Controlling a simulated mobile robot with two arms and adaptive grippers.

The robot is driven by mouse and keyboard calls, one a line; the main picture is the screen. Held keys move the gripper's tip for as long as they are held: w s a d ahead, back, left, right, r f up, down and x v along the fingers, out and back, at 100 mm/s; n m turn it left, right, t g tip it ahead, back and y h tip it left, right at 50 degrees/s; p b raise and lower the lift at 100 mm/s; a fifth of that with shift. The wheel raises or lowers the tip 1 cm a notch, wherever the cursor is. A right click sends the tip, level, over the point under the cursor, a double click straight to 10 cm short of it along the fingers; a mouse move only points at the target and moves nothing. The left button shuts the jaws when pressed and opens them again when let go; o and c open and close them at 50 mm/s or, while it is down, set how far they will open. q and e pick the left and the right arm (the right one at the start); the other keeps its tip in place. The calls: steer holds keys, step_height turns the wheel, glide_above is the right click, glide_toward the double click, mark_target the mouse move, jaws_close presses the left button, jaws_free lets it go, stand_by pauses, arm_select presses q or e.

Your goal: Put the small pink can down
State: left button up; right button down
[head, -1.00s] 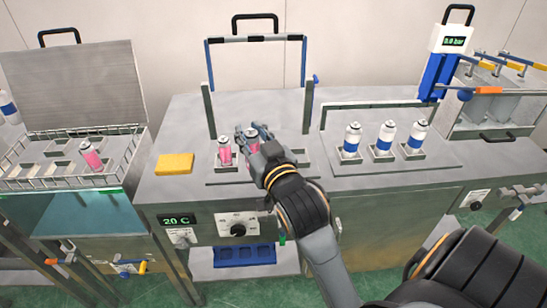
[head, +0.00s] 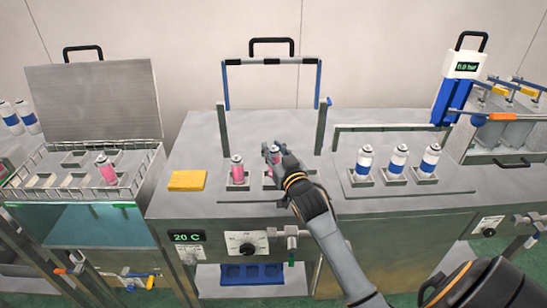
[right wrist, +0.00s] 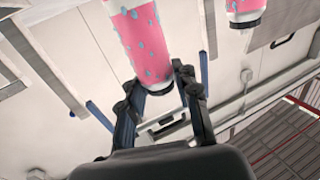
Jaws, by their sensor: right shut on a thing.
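My right gripper (head: 272,152) is shut on a small pink can (right wrist: 140,45) with blue spots, in the middle of the rear fixture plate. In the head view the can shows only partly behind the fingers, upright and at the plate; whether its base is seated in a holder is hidden. A second pink can (head: 237,172) stands upright in a holder just to its left; a pink can also shows at the top right of the right wrist view (right wrist: 245,10). My left gripper is not in view.
A yellow sponge-like block (head: 187,181) lies left of the plate. A blue-posted frame (head: 226,90) stands behind it. Several blue-and-white cans (head: 397,160) stand in holders to the right.

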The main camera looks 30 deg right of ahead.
steer(key=shift+a+f, duration=0.1)
steer(key=shift+f, duration=1.2)
steer(key=shift+f, duration=0.1)
steer(key=c, duration=1)
jaws_free()
steer(key=b+v, duration=0.1)
steer(key=v, duration=1.1)
steer(key=shift+s, duration=0.1)
